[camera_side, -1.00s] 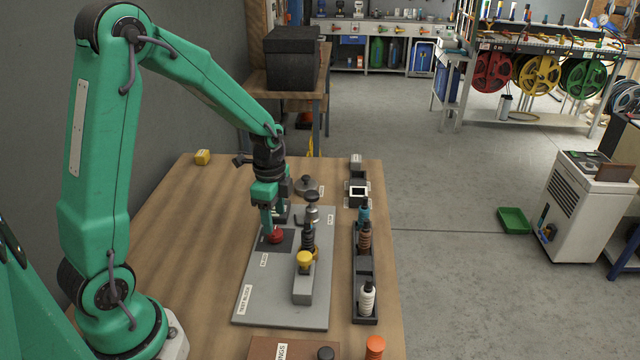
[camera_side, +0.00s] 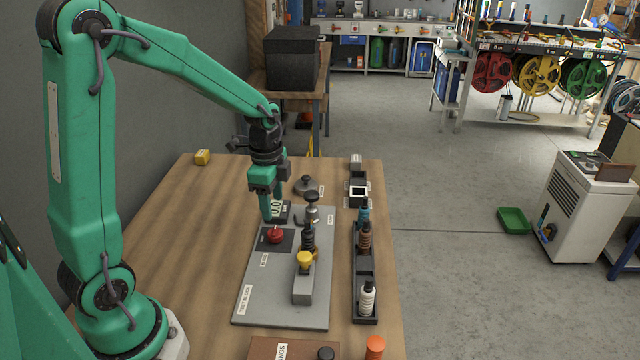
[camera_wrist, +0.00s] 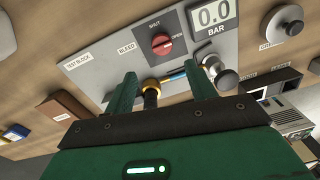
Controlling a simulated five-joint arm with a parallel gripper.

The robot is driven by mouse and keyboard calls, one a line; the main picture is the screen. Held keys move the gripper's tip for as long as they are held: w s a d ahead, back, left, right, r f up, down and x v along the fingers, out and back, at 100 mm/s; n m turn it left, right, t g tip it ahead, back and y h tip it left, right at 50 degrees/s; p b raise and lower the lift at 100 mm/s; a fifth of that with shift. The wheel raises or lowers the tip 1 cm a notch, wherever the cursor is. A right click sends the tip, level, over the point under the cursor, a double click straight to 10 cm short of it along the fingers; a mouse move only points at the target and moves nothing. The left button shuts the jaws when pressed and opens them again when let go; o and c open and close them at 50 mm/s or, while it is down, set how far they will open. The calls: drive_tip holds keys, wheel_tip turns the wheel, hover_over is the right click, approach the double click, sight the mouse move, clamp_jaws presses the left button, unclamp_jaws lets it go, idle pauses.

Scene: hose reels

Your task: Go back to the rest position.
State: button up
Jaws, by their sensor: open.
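My gripper (camera_side: 270,214) is open and empty above the grey test block plate (camera_side: 262,296). Its fingers hang just above and behind the red bleed knob (camera_side: 275,236), apart from it. In the wrist view the two green fingers of my gripper (camera_wrist: 160,82) are spread, with nothing between them held. The red knob (camera_wrist: 162,43) sits there between the "SHUT" and "OPEN" labels. A display (camera_wrist: 213,16) beside it reads 0.0 BAR. In the side view my fingers partly cover that display.
A yellow knob (camera_side: 304,258) and a dark upright fitting (camera_side: 308,236) stand on the plate. A black rack (camera_side: 366,282) of bottles lies to its right. A yellow block (camera_side: 202,157) sits at the table's far left. The table left of the plate is clear.

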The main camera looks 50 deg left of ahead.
drive_tip(key=s+d+r+n+t, duration=0.2)
drive_tip(key=s+d+r+n, duration=0.2)
drive_tip(key=s+r+n, duration=0.1)
drive_tip(key=s+d+r+n+t, duration=0.3)
drive_tip(key=s+d+r+n, duration=0.1)
drive_tip(key=s+r, duration=0.4)
drive_tip(key=shift+s+d+r+n, duration=0.25)
drive_tip(key=shift+s+n, duration=0.25)
drive_tip(key=shift+n, duration=0.4)
